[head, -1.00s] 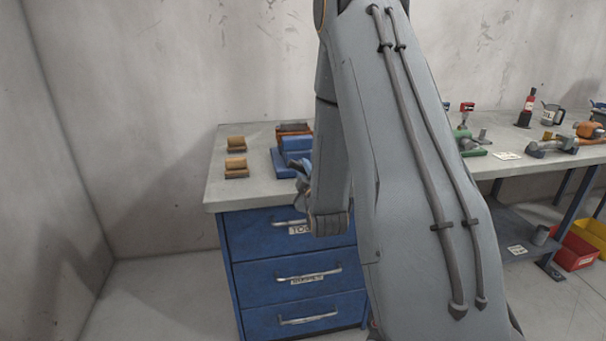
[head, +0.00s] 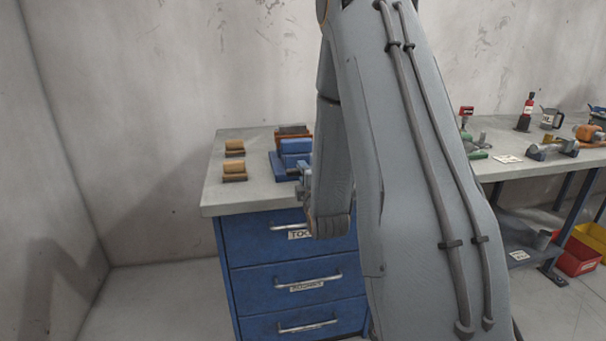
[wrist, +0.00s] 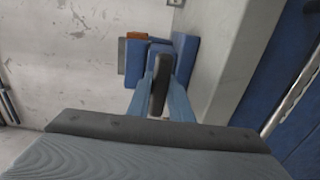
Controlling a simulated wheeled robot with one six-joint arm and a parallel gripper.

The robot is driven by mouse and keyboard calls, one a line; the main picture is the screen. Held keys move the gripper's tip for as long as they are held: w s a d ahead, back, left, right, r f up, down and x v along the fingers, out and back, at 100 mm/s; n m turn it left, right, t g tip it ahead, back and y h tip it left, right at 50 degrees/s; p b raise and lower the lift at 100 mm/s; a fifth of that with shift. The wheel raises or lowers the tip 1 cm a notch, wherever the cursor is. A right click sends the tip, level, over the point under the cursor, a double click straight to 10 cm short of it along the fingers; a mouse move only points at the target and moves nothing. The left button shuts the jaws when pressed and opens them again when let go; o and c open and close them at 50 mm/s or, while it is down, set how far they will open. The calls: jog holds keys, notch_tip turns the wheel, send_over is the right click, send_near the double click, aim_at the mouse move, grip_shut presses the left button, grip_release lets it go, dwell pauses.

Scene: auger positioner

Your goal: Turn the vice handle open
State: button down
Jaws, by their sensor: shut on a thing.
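The blue vice (head: 294,148) sits on the bench top near its front edge, partly hidden by my arm in the head view. In the wrist view the vice (wrist: 185,55) is just beyond my fingers, with an orange-brown part at its far side. My gripper (wrist: 160,92) is shut on the dark bar of the vice handle (wrist: 159,82), which stands lengthwise between the two blue-grey fingers. In the head view my gripper (head: 302,180) shows only as a small piece beside the vice, mostly behind my arm.
Two tan blocks on dark bases (head: 234,160) stand left of the vice on the grey bench top (head: 240,195). Blue drawers (head: 285,275) with metal handles are below. A second bench (head: 535,165) with tools is at the right. Floor at the left is clear.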

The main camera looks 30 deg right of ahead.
dwell(0.3)
jog(key=c, duration=1.6)
grip_release()
jog(key=b+v, duration=0.1)
jog(key=v, duration=0.6)
jog(key=shift+s+a, duration=0.15)
jog(key=shift+s, duration=0.25)
